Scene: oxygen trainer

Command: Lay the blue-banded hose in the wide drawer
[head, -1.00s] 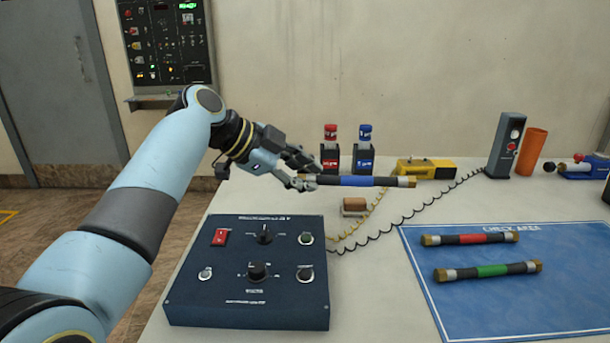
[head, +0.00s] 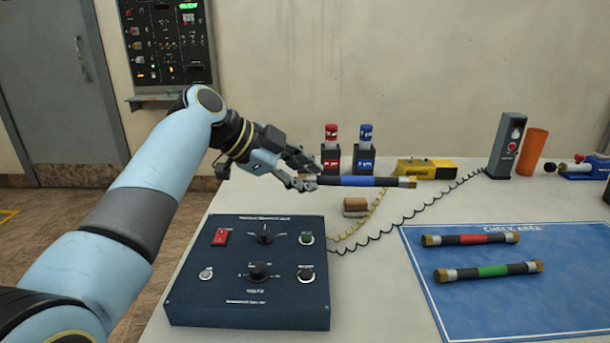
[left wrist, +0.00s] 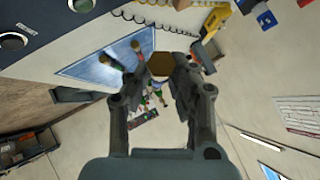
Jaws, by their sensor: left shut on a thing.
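The blue-banded hose (head: 357,181) is black with a blue middle band and a brass end. It is held level in the air above the back of the bench. My left gripper (head: 306,177) is shut on its left end. In the left wrist view, the hose's brass hexagonal end (left wrist: 161,64) faces the camera between the fingers of my left gripper (left wrist: 162,80). The wide drawer cannot be made out in these views. My right gripper is not in view.
A red-banded hose (head: 470,238) and a green-banded hose (head: 488,271) lie on the blue check-area mat (head: 450,312). A control box (head: 250,298) stands at the front left. Red (head: 331,150) and blue (head: 365,150) bottles, a yellow device (head: 426,168) and coiled cords sit behind.

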